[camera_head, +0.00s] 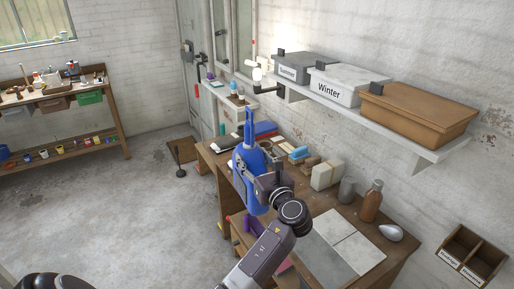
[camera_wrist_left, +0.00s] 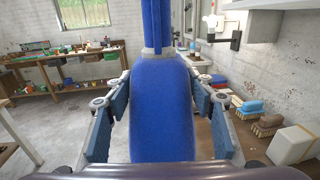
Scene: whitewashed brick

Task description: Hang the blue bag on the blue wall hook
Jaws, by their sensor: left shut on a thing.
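The blue bag (camera_head: 247,163) hangs upright in the air over the workbench, with its narrow blue strap (camera_head: 249,124) rising above it. My left gripper (camera_head: 262,184) is shut on the bag from the near side. In the left wrist view the bag (camera_wrist_left: 162,105) fills the middle between the two fingers, and its strap runs up through a grey collar out of the top edge. I cannot make out a blue wall hook in either view; the bag and strap hide part of the wall behind. My right gripper is not in view.
The wooden workbench (camera_head: 346,212) along the right wall carries brushes, a white block (camera_head: 326,174) and a brown bottle (camera_head: 372,201). A wall shelf (camera_head: 408,143) with boxes juts out above it. A wall lamp (camera_head: 262,82) is behind the bag.

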